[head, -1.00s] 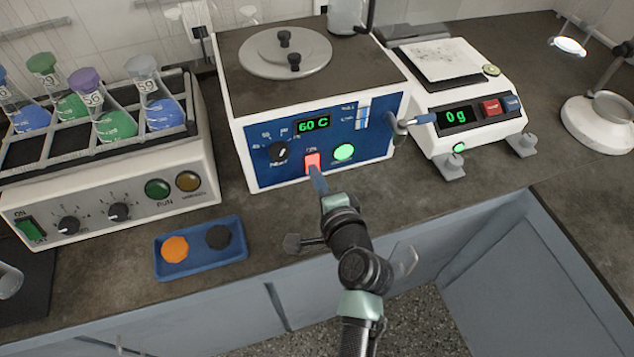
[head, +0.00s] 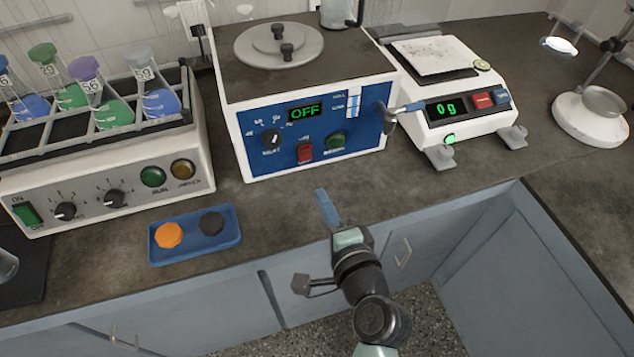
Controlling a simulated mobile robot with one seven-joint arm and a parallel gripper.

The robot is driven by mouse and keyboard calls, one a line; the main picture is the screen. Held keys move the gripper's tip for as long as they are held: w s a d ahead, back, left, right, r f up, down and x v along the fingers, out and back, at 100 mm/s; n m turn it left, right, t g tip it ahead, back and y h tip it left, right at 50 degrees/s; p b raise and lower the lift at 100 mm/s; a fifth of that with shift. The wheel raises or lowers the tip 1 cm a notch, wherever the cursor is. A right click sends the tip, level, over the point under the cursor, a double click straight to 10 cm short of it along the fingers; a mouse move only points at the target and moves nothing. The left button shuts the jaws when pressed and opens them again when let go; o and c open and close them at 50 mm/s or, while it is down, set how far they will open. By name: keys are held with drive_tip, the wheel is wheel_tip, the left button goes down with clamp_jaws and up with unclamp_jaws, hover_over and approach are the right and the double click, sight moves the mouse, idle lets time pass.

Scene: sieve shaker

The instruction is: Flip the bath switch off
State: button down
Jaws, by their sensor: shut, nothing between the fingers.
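The water bath (head: 312,95) is a white box with a blue front panel and a round metal lid on top. Its display (head: 305,111) reads OFF in green. My gripper (head: 322,194) is shut and empty. It is in front of the bath, over the bench edge area, apart from the switch and below it in the picture. The switch is in full view.
A shaker (head: 100,207) with flasks of coloured liquid stands at left. A blue tray (head: 195,250) with an orange and a black piece lies in front of it. A balance (head: 461,121) reading 0 g stands right of the bath. The bench is clear around my gripper.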

drive_tip(key=shift+f+v, duration=0.15)
drive_tip(key=shift+v, duration=0.95)
drive_tip(key=shift+f+v, duration=0.1)
drive_tip(key=shift+v, duration=1)
drive_tip(key=shift+s+d, duration=0.1)
drive_tip(key=w+a+r+n+t+h, duration=0.1)
drive_tip(key=w+r+n+t, duration=0.2)
drive_tip(key=r, duration=0.9)
drive_tip(key=w+a+r+n+t, duration=0.1)
drive_tip(key=w+r+n+t, duration=0.3)
drive_tip(key=r, duration=0.9)
drive_tip(key=s+r+n+t+h+p, duration=0.1)
drive_tip(key=s+r+p, duration=0.3)
drive_tip(key=r, duration=0.9)
drive_tip(key=s+r+n+t+h+p, duration=0.1)
drive_tip(key=s+r+n+t+p, duration=0.2)
drive_tip(key=r, duration=1)
drive_tip(key=s+r+n+t+h+p, duration=0.1)
drive_tip(key=s+r+n+p, duration=0.2)
drive_tip(key=r, duration=1.1)
drive_tip(key=s+a+p, duration=0.1)
drive_tip(key=s+p, duration=0.1)
drive_tip(key=shift+s+t+h, duration=0.35)
drive_tip(key=shift+t+h, duration=0.05)
